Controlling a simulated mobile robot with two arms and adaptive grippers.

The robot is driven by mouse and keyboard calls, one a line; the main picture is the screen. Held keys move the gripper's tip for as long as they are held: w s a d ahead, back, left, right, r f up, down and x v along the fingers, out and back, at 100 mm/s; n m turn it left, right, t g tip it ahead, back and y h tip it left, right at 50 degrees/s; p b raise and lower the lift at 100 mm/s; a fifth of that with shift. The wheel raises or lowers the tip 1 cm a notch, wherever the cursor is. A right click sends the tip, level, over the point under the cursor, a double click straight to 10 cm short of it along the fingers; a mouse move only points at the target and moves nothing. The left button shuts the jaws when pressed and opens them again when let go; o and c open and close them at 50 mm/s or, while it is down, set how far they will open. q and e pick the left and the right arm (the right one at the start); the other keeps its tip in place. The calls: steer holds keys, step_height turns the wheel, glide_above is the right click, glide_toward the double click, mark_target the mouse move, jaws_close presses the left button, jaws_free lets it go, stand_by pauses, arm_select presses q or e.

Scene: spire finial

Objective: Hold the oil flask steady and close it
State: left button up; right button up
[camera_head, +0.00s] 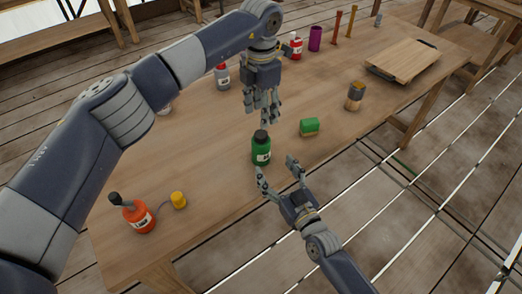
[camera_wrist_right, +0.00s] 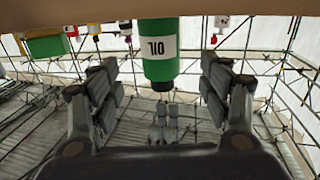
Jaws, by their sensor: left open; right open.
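The green oil flask (camera_head: 262,155) stands upright on the wooden table near its front edge. A black cap (camera_head: 260,136) sits on its top; I cannot tell how tight it is. In the right wrist view the flask (camera_wrist_right: 158,65) appears upside down, with its OIL label facing me. My right gripper (camera_head: 275,167) is open in front of the flask, its fingers pointing towards it on either side, with gaps visible in the wrist view. My left gripper (camera_head: 262,113) is open and points down, just above the cap and apart from it.
An orange-red bottle (camera_head: 138,217) and a yellow piece (camera_head: 178,200) stand at the near left. A green sponge-like block (camera_head: 309,127) and a brown-grey jar (camera_head: 354,97) are to the right. Bottles, a purple cup (camera_head: 315,39) and a wooden board (camera_head: 402,61) lie farther back.

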mark_target(265, 154)
steer(key=x, duration=0.9)
steer(key=shift+w+a, duration=0.15)
steer(key=shift+w, duration=0.1)
jaws_close()
arm_select(q)
steer(key=n, duration=1)
steer(key=shift+n, duration=0.4)
steer(key=n, duration=1.1)
steer(key=shift+n, duration=0.4)
